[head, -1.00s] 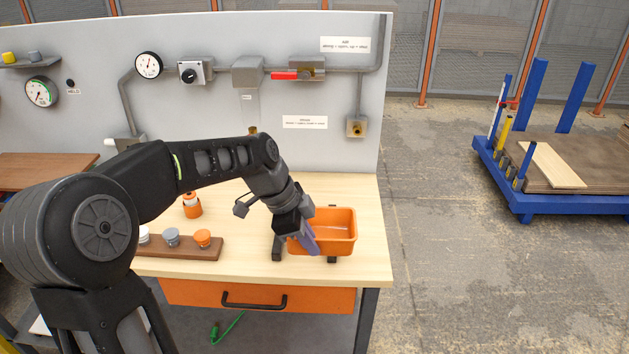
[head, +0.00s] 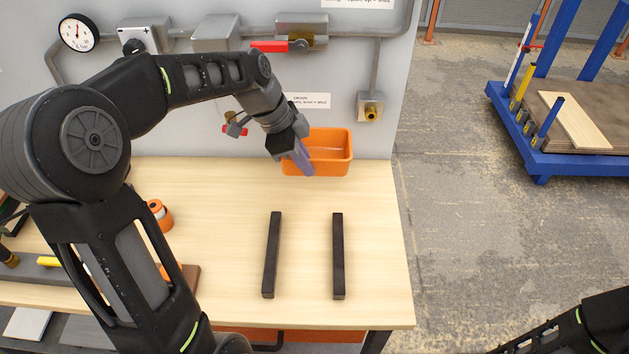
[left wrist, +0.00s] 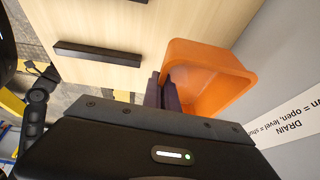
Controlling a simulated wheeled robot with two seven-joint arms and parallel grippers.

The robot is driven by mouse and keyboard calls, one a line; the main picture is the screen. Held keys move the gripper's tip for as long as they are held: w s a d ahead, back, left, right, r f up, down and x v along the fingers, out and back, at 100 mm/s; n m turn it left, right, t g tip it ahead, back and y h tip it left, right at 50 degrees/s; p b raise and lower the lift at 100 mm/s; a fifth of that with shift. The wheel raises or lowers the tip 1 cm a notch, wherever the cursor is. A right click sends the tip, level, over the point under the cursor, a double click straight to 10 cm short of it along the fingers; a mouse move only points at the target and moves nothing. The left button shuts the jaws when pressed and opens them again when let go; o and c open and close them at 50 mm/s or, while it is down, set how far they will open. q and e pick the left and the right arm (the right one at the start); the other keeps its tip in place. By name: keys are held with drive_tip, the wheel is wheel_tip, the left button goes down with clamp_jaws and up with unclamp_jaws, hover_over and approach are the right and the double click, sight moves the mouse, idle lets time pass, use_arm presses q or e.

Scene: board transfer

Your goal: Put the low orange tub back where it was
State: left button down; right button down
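The low orange tub (head: 330,168) is in front of the wall panel at the bench's back edge, upright and apparently empty. In the left wrist view, the fingers (left wrist: 167,92) pinch the wall of the tub (left wrist: 222,62). The tub looks raised off the bench, though its underside is hidden. Two dark parallel bars (head: 271,255) (head: 338,256) lie bare on the bench in front of it.
The panel carries a red-handled valve (head: 270,47), a brass outlet (head: 371,112) and a gauge (head: 79,33) behind my left arm. An orange-and-white container (head: 160,215) stands left on the bench (head: 375,230). The wood around the bars is clear.

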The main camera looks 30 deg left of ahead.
use_arm(q)
wheel_tip(320, 180, down, 6)
drive_tip(key=shift+f+p, duration=0.1)
drive_tip(key=shift+p, duration=0.45)
drive_tip(key=shift+s, duration=0.1)
wheel_tip(320, 180, down, 3)
drive_tip(key=shift+d+f+p, duration=0.1)
drive_tip(key=shift+p, duration=0.3)
drive_tip(key=shift+f, duration=0.25)
